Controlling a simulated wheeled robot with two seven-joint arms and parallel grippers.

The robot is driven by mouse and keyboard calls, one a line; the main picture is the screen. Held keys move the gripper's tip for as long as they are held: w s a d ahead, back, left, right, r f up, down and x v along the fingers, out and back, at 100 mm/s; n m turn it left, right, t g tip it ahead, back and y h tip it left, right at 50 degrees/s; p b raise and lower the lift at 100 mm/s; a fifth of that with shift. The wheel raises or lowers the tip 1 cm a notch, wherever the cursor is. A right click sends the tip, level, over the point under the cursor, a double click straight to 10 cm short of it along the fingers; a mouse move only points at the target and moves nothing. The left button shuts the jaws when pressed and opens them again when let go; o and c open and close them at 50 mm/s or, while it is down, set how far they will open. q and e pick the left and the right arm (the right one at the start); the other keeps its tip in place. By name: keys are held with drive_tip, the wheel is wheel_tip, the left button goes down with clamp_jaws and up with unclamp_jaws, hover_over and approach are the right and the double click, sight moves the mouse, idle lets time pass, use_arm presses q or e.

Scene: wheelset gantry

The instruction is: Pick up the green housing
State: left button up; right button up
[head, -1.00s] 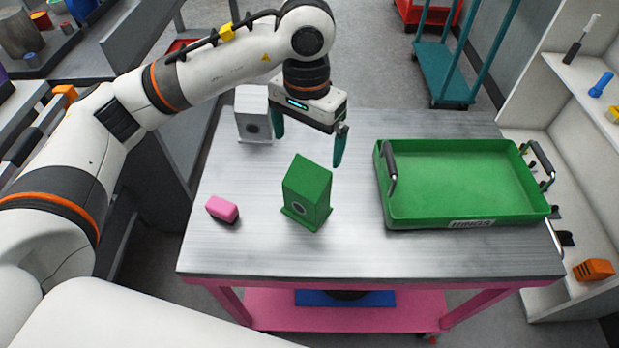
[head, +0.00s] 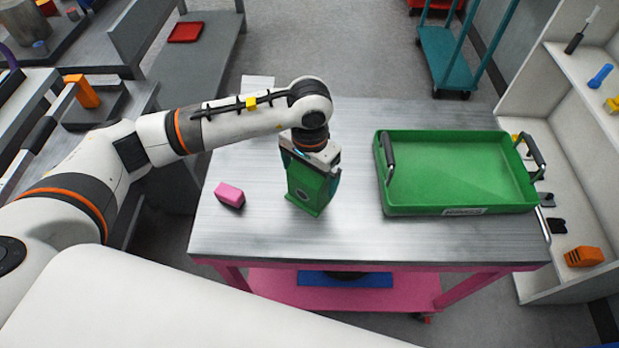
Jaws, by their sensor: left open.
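The green housing (head: 307,190) stands upright on the metal tabletop, left of the middle. It is a block with a sloped top and a round opening low on its front face. My left gripper (head: 311,176) is right over it, pointing down, with its teal fingers open on either side of the housing's upper part. The gripper body hides the top of the housing. I cannot tell whether the fingers touch it. My right gripper is not in view.
A pink block (head: 229,195) lies left of the housing. A green tray (head: 460,211) with dark handles stands on the right. A white housing (head: 258,83) at the back is mostly hidden by my arm. The front of the table (head: 370,240) is clear.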

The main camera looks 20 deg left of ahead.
use_arm(q)
drive_tip(key=c, duration=1.1)
drive_tip(key=shift+w, duration=0.1)
drive_tip(key=shift+c, duration=0.2)
